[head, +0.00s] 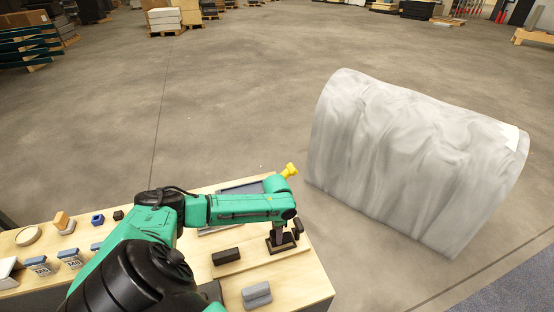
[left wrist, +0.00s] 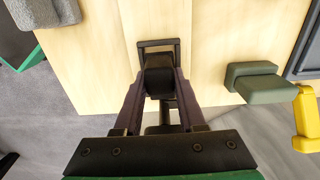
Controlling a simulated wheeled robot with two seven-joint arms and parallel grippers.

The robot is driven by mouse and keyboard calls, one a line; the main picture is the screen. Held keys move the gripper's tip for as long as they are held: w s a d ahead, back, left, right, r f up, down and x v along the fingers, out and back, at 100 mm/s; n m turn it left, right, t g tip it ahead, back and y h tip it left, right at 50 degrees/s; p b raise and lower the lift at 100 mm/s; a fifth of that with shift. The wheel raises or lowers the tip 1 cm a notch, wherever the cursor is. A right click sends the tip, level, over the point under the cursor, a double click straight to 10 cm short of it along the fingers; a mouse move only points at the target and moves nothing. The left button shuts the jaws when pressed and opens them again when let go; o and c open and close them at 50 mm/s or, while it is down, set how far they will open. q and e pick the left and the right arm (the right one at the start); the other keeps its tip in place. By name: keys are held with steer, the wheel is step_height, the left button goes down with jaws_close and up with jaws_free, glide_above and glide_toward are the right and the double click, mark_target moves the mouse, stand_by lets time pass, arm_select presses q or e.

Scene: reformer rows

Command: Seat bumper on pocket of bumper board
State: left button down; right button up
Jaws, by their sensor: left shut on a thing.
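My left gripper (head: 280,240) reaches down over the right end of the wooden bench. Its jaws (left wrist: 160,85) are shut on a dark block, the bumper (left wrist: 158,72). In the left wrist view a black rectangular rim, the pocket (left wrist: 158,42), shows around and beyond the bumper. The pocket is on a pale wooden board (left wrist: 100,60). I cannot tell whether the bumper is down inside the rim or just above it; the fingers hide its lower part. The right gripper is not in view.
A black block (head: 226,256) and a grey block (head: 257,295) lie near the gripper. A dark green block (left wrist: 255,82) and a yellow part (left wrist: 307,115) are to the right in the wrist view. A large grey covered shape (head: 410,160) stands beyond the bench on open floor.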

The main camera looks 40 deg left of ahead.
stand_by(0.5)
arm_select(q)
steer(key=shift+p, duration=0.45)
steer(key=shift+f+b, duration=0.7)
steer(key=shift+f, duration=0.4)
steer(key=shift+c, duration=2.1)
jaws_free()
